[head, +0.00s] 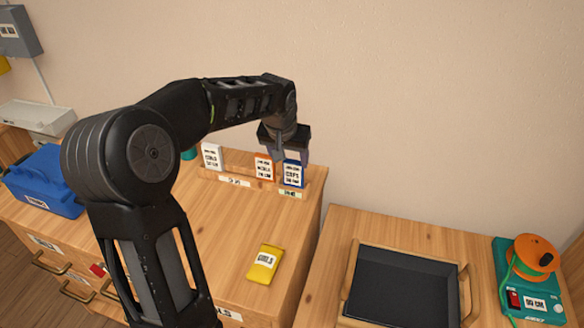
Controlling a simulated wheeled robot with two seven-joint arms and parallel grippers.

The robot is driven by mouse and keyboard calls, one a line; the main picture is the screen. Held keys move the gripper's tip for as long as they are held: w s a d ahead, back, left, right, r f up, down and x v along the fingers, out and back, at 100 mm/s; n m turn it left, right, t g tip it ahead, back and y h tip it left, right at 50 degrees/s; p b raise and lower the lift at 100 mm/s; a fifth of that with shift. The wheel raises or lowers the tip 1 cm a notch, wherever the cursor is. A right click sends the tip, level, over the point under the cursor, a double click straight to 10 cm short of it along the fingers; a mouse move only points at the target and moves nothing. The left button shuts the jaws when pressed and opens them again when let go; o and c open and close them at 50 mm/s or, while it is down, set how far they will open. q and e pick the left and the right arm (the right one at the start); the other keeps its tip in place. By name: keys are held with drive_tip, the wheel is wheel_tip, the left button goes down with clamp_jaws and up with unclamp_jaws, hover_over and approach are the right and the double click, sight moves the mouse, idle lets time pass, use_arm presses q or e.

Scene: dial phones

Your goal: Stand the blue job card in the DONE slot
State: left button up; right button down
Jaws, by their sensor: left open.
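My left gripper (291,157) is open, pointing down at the top of the blue card. Its fingers are at the card's upper edge; I cannot tell whether they touch it. An orange-edged card (264,167) stands just left of the blue one. My right gripper is not in view.
A yellow packet (265,264) lies on the cabinet top, which is otherwise clear in front of the rack. A blue toolbox (45,182) stands at left. At right, a black tray (400,288) and a teal device with an orange reel (537,253) sit on a lower surface.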

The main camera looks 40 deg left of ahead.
use_arm(q)
drive_tip(key=v, duration=0.3)
drive_tip(key=shift+r, duration=0.15)
idle(0.7)
